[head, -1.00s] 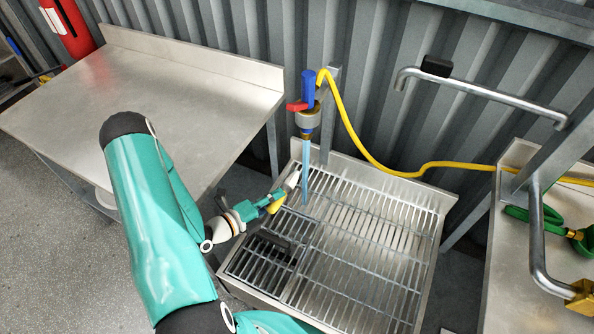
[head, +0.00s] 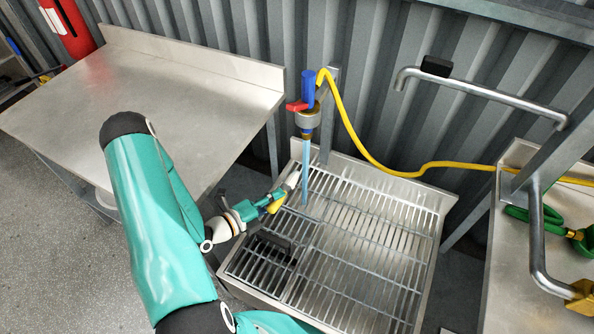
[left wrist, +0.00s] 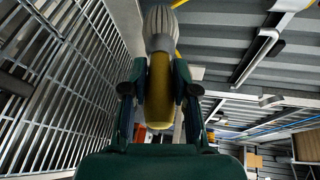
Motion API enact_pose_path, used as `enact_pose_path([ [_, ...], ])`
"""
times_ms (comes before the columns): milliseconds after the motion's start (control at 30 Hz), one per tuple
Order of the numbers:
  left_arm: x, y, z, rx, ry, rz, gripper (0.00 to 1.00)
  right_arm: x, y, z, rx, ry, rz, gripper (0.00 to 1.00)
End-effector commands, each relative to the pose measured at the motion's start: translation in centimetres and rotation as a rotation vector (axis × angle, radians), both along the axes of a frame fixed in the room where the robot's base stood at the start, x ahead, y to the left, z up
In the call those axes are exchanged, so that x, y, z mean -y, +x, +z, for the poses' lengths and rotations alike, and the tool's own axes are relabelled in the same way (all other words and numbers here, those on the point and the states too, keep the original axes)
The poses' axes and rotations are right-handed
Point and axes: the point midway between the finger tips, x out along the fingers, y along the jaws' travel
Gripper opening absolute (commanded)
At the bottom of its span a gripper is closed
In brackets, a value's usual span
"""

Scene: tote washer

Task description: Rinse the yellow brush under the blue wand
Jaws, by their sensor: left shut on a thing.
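The blue wand (head: 308,88) hangs upright from a bracket, with a red lever at its side. A pale blue water stream (head: 305,172) falls from it toward the grated basin (head: 370,245). My left gripper (head: 270,203) is shut on the yellow brush (head: 277,204), above the basin's left edge. The brush is tilted, its whitish bristles (head: 292,181) up and right, close beside the stream; I cannot tell whether they touch it. In the left wrist view the yellow handle (left wrist: 158,85) sits between both fingers, bristles (left wrist: 160,28) pointing away. My right gripper is not in view.
A bare steel table (head: 170,90) stands at the left. A yellow hose (head: 370,155) runs from the wand to the right along the corrugated wall. A bent metal pipe (head: 480,88) and a counter with a green tool (head: 555,225) are at the right.

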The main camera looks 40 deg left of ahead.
Motion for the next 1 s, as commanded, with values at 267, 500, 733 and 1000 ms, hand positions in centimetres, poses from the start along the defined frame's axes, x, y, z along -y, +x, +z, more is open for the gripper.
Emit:
enact_pose_path([
  [267,0.0,-0.2,0.2,0.000,0.000,0.001,0.00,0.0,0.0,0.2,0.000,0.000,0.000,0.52],
  [500,0.4,-1.3,1.6,-0.001,-0.002,0.002,0.00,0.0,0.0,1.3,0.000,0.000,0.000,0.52],
  [733,0.8,-2.6,2.9,-0.001,-0.001,0.002,0.00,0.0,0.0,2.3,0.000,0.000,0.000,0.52],
  [1000,1.2,-4.0,4.4,-0.001,-0.001,0.002,0.00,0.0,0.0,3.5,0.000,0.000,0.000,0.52],
])
